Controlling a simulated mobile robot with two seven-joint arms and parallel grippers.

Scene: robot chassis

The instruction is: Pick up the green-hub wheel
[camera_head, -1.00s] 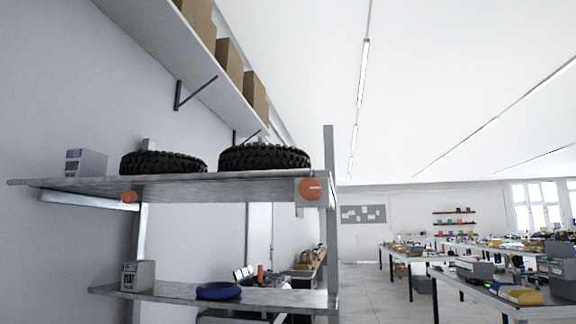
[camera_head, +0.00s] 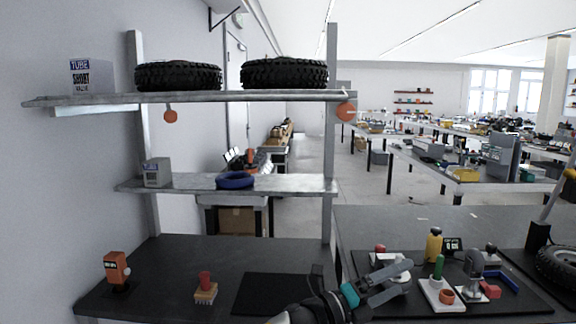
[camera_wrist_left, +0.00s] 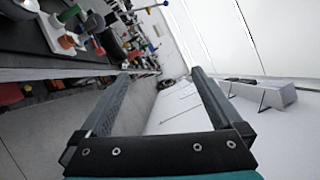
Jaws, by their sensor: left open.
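Two black knobby tyres, a left one (camera_head: 178,76) and a right one (camera_head: 284,73), lie flat on the top shelf in the head view. Part of another black wheel (camera_head: 560,268) shows at the right edge, on the bench. I see no green hub on any of them; the hubs are hidden or out of frame. My left gripper (camera_head: 402,279) is open and empty, low over the bench front, below the shelves. Its two fingers stand apart in the left wrist view (camera_wrist_left: 160,76). My right gripper is not in view.
The top shelf (camera_head: 215,97) also holds a tube box (camera_head: 90,76). The middle shelf (camera_head: 285,184) holds a blue ring (camera_head: 235,180) and a small box (camera_head: 157,172). Shelf posts flank them. A black mat (camera_head: 420,301) with several tools and bottles lies right of the gripper.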

